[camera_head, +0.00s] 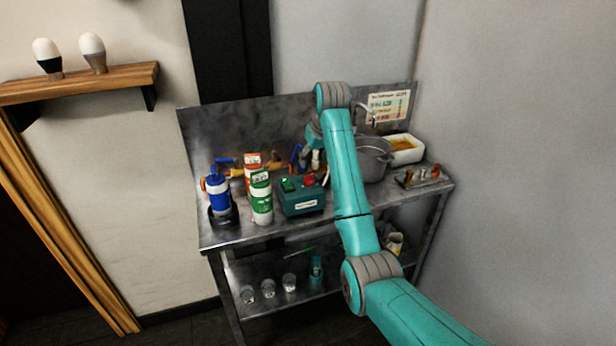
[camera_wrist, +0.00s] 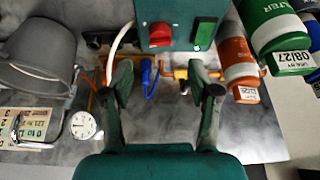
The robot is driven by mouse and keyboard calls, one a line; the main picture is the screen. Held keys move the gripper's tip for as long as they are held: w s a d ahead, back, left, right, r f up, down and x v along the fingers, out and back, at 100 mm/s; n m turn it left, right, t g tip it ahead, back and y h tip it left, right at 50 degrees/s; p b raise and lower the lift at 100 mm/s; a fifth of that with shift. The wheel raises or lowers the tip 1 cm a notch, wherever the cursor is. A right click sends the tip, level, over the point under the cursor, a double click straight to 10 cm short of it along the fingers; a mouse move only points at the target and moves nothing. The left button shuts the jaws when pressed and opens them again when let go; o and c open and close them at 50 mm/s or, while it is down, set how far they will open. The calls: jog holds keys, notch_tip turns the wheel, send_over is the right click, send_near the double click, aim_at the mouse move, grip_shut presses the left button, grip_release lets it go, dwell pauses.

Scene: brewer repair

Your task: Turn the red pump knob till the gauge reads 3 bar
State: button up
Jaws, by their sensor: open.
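The red pump knob (camera_head: 309,180) sits on the teal pump box (camera_head: 303,203) on the steel bench, beside a lit green switch (camera_head: 287,184). In the wrist view the red knob (camera_wrist: 159,35) is at the top centre, on the box's dark green face. My gripper (camera_wrist: 163,82) is open, with its two fingers apart and nothing between them. The knob lies beyond the fingertips, not touched. A round white gauge (camera_wrist: 83,125) shows at the lower left of the wrist view; its reading is too small to tell. In the head view my arm partly hides the gripper.
Green (camera_head: 261,203), orange (camera_head: 253,164) and blue (camera_head: 219,197) filter canisters stand left of the box. A grey pot (camera_head: 372,160) and a white tray (camera_head: 408,155) stand right. Several glasses are on the lower shelf.

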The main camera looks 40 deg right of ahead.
aim_at(309, 178)
jog(key=x, duration=0.9)
jog(key=shift+w+f, duration=0.1)
jog(key=shift+f, duration=0.05)
jog(key=c, duration=1.2)
